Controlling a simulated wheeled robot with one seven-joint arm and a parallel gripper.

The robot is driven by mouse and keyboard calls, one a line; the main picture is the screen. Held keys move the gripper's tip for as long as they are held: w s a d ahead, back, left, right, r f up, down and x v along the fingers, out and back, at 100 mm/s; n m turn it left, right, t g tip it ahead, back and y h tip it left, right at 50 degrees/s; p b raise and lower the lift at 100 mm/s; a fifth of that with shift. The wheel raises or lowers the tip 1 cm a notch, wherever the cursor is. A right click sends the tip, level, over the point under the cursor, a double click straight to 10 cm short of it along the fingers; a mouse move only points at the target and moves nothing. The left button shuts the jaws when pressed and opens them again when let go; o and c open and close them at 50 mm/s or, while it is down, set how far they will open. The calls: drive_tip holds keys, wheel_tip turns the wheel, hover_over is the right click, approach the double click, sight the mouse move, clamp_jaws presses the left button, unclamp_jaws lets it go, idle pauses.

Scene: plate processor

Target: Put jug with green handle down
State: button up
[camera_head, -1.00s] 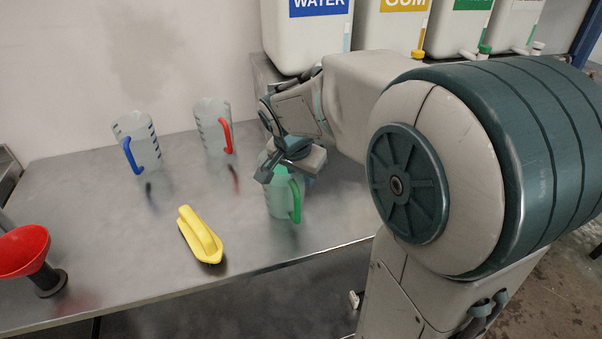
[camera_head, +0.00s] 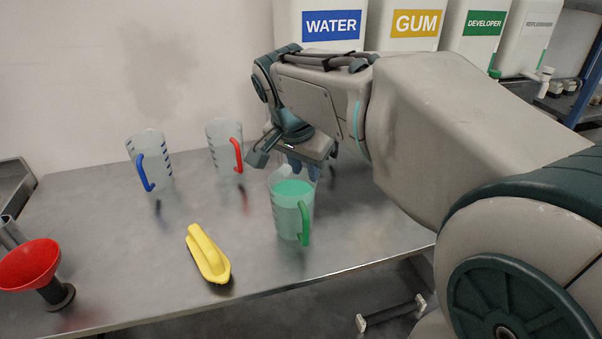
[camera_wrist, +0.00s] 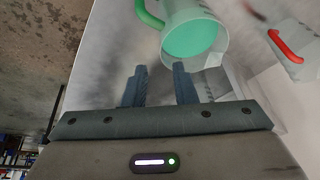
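The jug with the green handle (camera_head: 287,215) stands upright on the metal table near its front edge, with green liquid inside. Its green handle (camera_head: 304,224) faces the front right. My gripper (camera_head: 297,165) is just behind and above the jug's rim in the head view, partly hidden by the wrist. In the wrist view my gripper (camera_wrist: 160,88) has its two fingers apart with nothing between them. The jug (camera_wrist: 195,38) lies beyond the fingertips there, clear of them.
A jug with a blue handle (camera_head: 152,165) and one with a red handle (camera_head: 224,150) stand at the back left. A yellow brush-like tool (camera_head: 208,254) and a red funnel (camera_head: 30,264) are on the table. Labelled containers (camera_head: 322,22) stand behind. The table's middle is clear.

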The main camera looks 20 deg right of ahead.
drive_tip(key=shift+s+a+r, duration=0.1)
drive_tip(key=shift+s+r, duration=0.05)
drive_tip(key=shift+r, duration=0.1)
drive_tip(key=s+f+n+y, duration=0.2)
drive_tip(key=s+f+n, duration=0.7)
drive_tip(key=s+f, duration=0.3)
drive_tip(key=shift+s+a+n+y, duration=0.3)
drive_tip(key=shift+s+a+n, duration=0.1)
drive_tip(key=shift+s, duration=0.3)
drive_tip(key=shift+r, duration=0.1)
drive_tip(key=shift+r+p, duration=0.5)
